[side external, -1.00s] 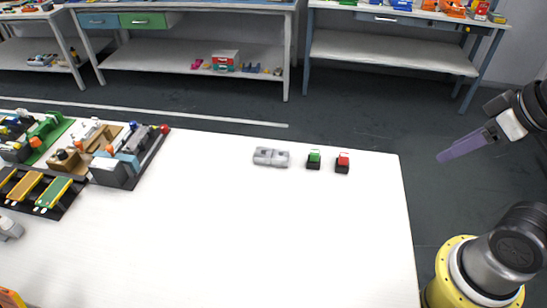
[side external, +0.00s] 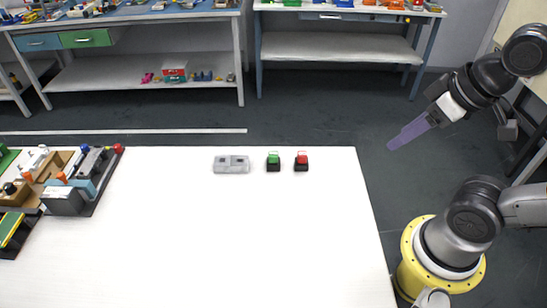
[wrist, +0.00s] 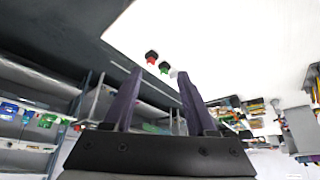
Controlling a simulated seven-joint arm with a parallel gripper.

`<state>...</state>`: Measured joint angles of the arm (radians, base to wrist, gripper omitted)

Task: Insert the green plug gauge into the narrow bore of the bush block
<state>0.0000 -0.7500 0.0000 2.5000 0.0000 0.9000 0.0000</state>
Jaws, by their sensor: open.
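The green plug gauge (side external: 273,158) stands in a small black holder near the far edge of the white table. It also shows in the wrist view (wrist: 164,67). The grey bush block (side external: 231,165) lies just left of it with dark openings on top; which bore is narrower I cannot tell. In the wrist view the block is mostly hidden behind a finger. My gripper (side external: 394,145) hangs beyond the table's right edge, well away from both. In the wrist view its two purple fingers (wrist: 160,75) are apart with nothing between them.
A red-topped piece (side external: 301,158) in a black holder stands close to the right of the green gauge. A board of assorted parts (side external: 88,205) is at the table's left. The white table (side external: 230,240) is clear in front. Workbenches (side external: 350,46) stand behind.

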